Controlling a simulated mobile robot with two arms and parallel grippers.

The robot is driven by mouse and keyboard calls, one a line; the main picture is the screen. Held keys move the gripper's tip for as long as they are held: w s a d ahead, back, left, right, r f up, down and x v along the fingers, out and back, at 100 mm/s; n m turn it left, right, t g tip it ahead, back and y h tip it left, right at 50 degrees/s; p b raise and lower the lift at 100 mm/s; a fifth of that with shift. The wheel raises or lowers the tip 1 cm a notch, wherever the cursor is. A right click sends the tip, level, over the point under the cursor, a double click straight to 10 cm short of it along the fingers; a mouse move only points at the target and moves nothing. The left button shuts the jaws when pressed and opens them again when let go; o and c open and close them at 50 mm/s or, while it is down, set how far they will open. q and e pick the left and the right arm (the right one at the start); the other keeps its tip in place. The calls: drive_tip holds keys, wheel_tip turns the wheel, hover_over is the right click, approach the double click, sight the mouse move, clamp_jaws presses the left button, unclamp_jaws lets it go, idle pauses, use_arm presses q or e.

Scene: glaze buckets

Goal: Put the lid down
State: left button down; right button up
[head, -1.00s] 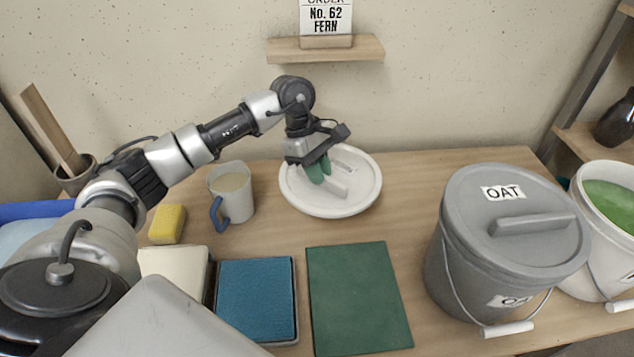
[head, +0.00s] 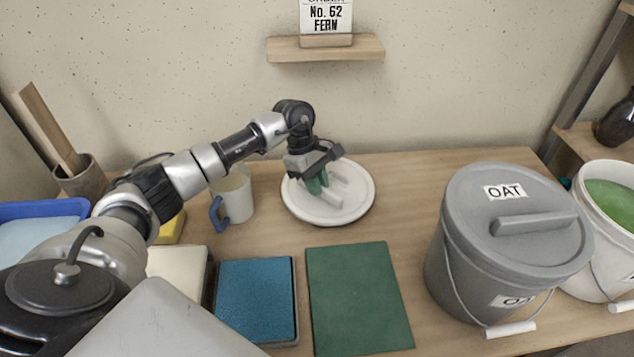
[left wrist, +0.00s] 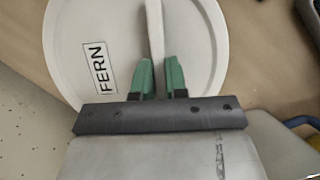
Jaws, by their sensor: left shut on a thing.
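The round white lid (head: 338,210) is over the back middle of the table, at or just above the wood; I cannot tell if it touches. It lies flat, with a raised bar handle on top. In the left wrist view the lid (left wrist: 205,45) carries a FERN label (left wrist: 99,68). My left gripper (head: 317,184) points down onto it, its green fingers shut on the lid's handle. The fingers also show in the left wrist view (left wrist: 160,78), on either side of the bar. My right gripper is not in view.
A mug (head: 236,197) stands left of the lid. A green board (head: 358,298) and a blue pad (head: 256,298) lie in front. A grey OAT bucket (head: 470,265) with its lid on, and an open bucket of green glaze (head: 610,200), stand right. Wood between lid and OAT bucket is clear.

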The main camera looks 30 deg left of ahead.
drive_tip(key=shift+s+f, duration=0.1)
use_arm(q)
drive_tip(key=c, duration=1.6)
unclamp_jaws()
drive_tip(key=o, duration=0.5)
drive_tip(key=shift+c, duration=0.2)
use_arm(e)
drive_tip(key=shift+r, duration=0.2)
use_arm(q)
drive_tip(key=v, duration=0.4)
drive_tip(key=shift+r, duration=0.15)
drive_tip(key=shift+w+a+r, duration=0.1)
drive_tip(key=shift+a+r, duration=0.3)
drive_tip(key=shift+a, duration=0.45)
drive_tip(key=w+a, duration=0.1)
drive_tip(key=a, duration=0.9)
drive_tip(key=shift+w+a+b, duration=0.25)
drive_tip(key=shift+a+b, duration=0.05)
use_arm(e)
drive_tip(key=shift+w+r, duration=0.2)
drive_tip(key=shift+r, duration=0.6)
